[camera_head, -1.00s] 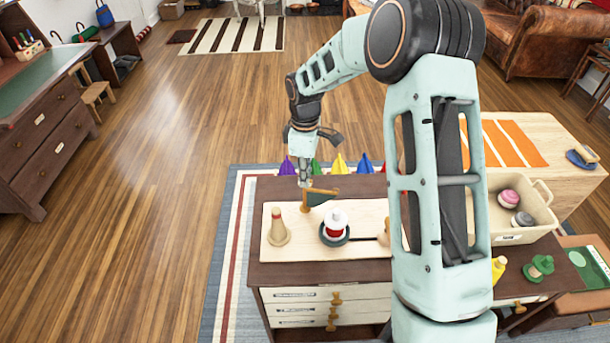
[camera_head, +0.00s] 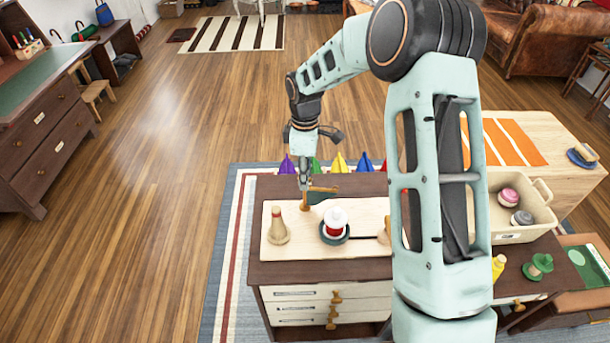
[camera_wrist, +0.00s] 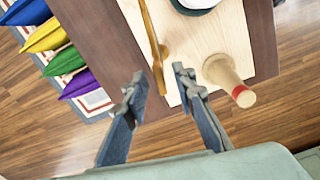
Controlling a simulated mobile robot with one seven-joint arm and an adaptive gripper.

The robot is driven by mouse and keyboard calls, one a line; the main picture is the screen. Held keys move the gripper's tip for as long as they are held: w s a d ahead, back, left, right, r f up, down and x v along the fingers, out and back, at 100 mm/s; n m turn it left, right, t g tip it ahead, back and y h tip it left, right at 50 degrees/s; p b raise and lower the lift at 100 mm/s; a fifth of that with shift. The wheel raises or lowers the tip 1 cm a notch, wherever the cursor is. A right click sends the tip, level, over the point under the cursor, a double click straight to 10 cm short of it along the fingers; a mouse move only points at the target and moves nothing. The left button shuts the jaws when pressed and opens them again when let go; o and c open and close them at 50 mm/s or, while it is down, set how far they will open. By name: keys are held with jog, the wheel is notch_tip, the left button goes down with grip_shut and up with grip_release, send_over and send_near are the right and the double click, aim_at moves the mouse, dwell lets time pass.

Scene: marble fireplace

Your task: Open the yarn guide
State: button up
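The yarn guide appears to be the wooden post with a sideways arm (camera_head: 322,189) at the back left of the pale board. In the wrist view it is a long curved wooden piece (camera_wrist: 154,45), its near end showing in the gap between my fingertips. My gripper (camera_head: 304,187) is above the post end of the guide, pointing down. In the wrist view my gripper (camera_wrist: 158,82) is open, with two separate fingers and nothing held. Whether a finger touches the guide I cannot tell.
A wooden cone with a red tip (camera_head: 278,228) stands close by, also beside the right finger in the wrist view (camera_wrist: 230,80). A red-and-white spool (camera_head: 335,224) sits on a dark green base on the board (camera_head: 300,252). Coloured pointed pieces (camera_head: 340,163) line the back edge.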

jog(key=shift+r, duration=0.1)
notch_tip(320, 180, up, 12)
dwell(0.5)
